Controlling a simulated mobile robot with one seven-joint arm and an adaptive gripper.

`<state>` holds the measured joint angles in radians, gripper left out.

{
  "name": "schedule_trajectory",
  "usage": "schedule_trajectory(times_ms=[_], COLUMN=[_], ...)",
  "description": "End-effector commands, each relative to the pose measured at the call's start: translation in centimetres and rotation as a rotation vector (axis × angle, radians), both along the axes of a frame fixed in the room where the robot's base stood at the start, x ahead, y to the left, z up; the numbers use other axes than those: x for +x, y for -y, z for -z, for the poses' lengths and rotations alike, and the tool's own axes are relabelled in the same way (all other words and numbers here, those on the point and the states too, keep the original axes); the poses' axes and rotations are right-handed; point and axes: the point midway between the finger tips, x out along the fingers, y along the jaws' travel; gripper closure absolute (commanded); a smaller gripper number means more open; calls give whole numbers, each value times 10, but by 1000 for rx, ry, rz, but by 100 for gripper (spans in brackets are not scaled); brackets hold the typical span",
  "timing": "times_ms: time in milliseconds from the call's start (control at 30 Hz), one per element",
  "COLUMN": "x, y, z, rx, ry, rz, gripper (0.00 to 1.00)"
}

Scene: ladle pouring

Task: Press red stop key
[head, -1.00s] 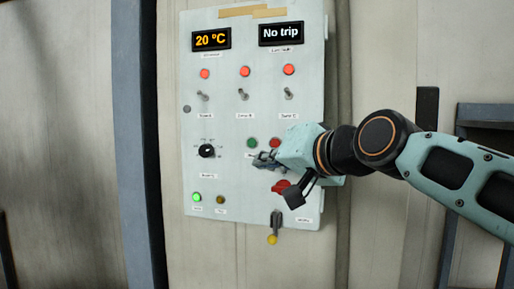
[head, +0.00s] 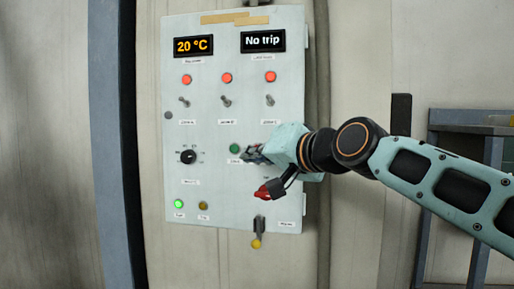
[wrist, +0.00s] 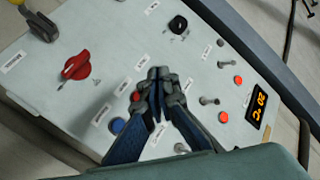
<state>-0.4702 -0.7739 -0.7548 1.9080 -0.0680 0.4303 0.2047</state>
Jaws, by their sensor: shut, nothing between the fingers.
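The small red key (wrist: 136,96) shows in the wrist view, just left of my fingers and partly covered by them. In the head view it is hidden behind my gripper. The green button (head: 235,148) sits just left of my fingertips in the head view. My gripper (head: 252,154) is shut and empty, in front of the control panel (head: 215,125). In the wrist view the closed fingertips (wrist: 158,75) overlap the panel beside the red key. I cannot tell whether they touch it.
A red rotary switch (head: 268,190) sits below my gripper, close to the wrist. A blue button (wrist: 117,125) lies near the red key. A black knob (head: 188,157), toggle switches and red lamps are around. A yellow-tipped lever (head: 257,242) hangs at the bottom.

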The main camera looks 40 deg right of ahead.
Motion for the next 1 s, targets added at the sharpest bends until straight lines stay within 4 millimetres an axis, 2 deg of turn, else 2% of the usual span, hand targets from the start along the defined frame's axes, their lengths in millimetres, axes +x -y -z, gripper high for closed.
schedule_trajectory(times_ms=[267, 500, 1000], x=[27, 43, 48], y=[29, 49, 55], z=[-6, 0, 0], rx=[1, 0, 0], ry=[0, 0, -2], rz=[-2, -2, -1], gripper=[100, 100, 100])
